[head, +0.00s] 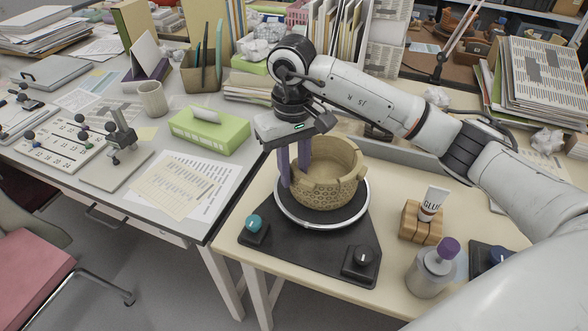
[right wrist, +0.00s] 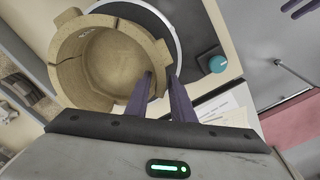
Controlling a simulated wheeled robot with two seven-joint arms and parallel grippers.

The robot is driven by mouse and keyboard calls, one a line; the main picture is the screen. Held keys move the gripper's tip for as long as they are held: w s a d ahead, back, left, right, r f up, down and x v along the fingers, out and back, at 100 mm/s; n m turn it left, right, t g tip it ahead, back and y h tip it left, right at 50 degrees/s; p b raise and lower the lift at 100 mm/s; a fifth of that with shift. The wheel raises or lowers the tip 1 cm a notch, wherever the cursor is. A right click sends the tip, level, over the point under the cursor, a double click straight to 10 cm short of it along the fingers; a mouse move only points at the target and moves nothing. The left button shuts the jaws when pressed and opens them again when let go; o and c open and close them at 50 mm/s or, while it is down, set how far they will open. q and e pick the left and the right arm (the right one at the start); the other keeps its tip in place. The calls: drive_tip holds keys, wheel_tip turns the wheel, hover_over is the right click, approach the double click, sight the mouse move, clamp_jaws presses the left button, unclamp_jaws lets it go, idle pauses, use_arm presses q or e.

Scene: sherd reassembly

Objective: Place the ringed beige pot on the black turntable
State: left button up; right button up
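The ringed beige pot (head: 328,172), with a notched rim and dark cracks, stands upright on the black turntable (head: 350,216), whose disc has a pale rim. My right gripper (head: 294,168) comes down at the pot's left side, its purple fingers straddling the wall. In the right wrist view, the right gripper (right wrist: 162,80) has one finger inside the pot (right wrist: 105,62) and one outside, close against the wall. The disc (right wrist: 172,22) shows beneath the pot. Two purple fingertips of my left gripper (right wrist: 297,8) show apart at the top right corner; the head view does not show them.
A teal knob (head: 254,223) and a black knob (head: 361,258) flank the dark base plate. A glue tube (head: 432,203) in a wooden block and a purple-capped bottle (head: 432,272) stand right. Papers and a green box (head: 209,131) lie on the left desk.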

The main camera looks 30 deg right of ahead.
drive_tip(key=shift+o, duration=0.3)
drive_tip(key=shift+r, duration=0.1)
wheel_tip(320, 180, up, 12)
drive_tip(key=shift+p, duration=0.3)
drive_tip(key=shift+r, duration=0.1)
